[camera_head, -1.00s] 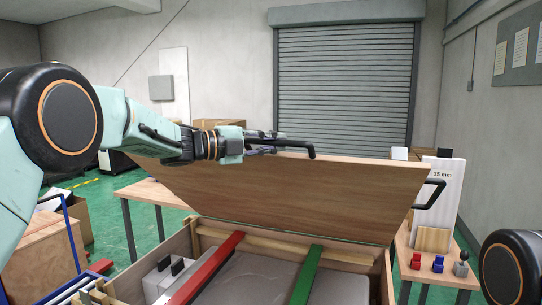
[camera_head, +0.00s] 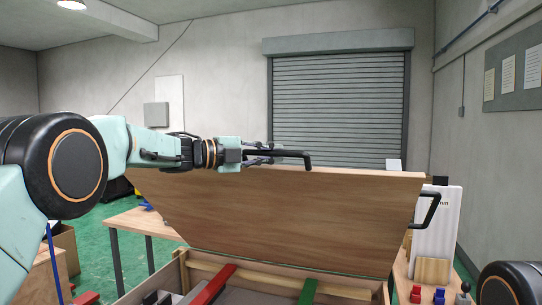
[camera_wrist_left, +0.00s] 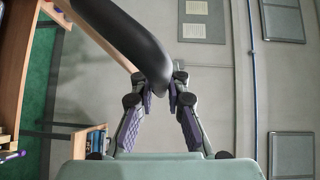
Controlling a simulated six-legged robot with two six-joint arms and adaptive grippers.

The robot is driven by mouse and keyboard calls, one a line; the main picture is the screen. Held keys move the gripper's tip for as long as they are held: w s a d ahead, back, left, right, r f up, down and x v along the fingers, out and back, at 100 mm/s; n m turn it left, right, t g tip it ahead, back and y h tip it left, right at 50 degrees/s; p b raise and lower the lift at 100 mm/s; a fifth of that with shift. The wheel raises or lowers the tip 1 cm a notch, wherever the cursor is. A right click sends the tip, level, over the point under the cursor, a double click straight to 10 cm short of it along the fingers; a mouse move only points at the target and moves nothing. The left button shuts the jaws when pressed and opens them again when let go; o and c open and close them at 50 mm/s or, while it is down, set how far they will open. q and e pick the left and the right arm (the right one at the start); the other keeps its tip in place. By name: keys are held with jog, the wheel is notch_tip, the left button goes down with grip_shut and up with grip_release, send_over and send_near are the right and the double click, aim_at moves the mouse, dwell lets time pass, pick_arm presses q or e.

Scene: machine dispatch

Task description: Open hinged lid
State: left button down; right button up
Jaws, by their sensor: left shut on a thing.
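The hinged wooden lid (camera_head: 290,222) stands raised at a steep angle behind the open wooden box (camera_head: 352,290), its inner face toward me. A black handle (camera_head: 293,154) sits at the lid's top edge. It also shows in the left wrist view (camera_wrist_left: 135,38). My left gripper (camera_head: 266,153) is shut on this handle; in the left wrist view its fingertips (camera_wrist_left: 164,82) close around the bar. My right gripper is out of view.
A red bar (camera_head: 214,285) and a green bar (camera_head: 307,291) cross the box. A second black handle (camera_head: 430,210) projects at the lid's right side. Tables stand left (camera_head: 145,220) and right, the right one with small red and blue parts. A shutter door (camera_head: 340,110) is behind.

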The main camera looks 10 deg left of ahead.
pick_arm(q)
jog(key=shift+r, duration=0.15)
jog(key=c, duration=1.6)
grip_release()
jog(key=shift+c, duration=0.2)
jog(key=o, duration=0.3)
jog(key=shift+s+a, duration=0.1)
jog(key=shift+a, duration=0.05)
jog(key=shift+a, duration=0.15)
jog(key=v, duration=1.1)
jog(key=shift+s+a, duration=0.2)
jog(key=shift+s, duration=0.05)
